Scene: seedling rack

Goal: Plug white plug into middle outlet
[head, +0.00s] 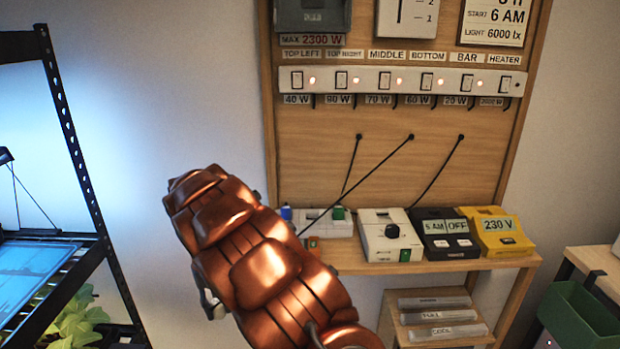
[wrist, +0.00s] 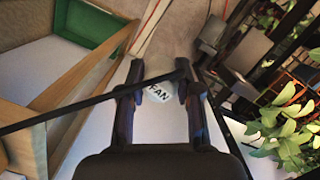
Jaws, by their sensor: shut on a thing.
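In the wrist view my gripper (wrist: 158,78) has its two dark fingers on either side of a small white piece marked FAN (wrist: 158,94); I take it as the white plug, though its prongs cannot be made out. A black cable (wrist: 75,110) crosses the fingers from the left. In the head view my copper arm hides the gripper and held piece. A white strip (head: 365,82) on the wooden board carries several lit switches; one sits under the MIDDLE label (head: 388,57). I cannot tell which socket is the middle outlet.
On the shelf (head: 370,267) below the board stand a white dial box (head: 388,247), a black timer (head: 446,245) and a yellow 230 V box (head: 500,242). A black rack (head: 75,120) is at left. A green bin (head: 585,318) is at right.

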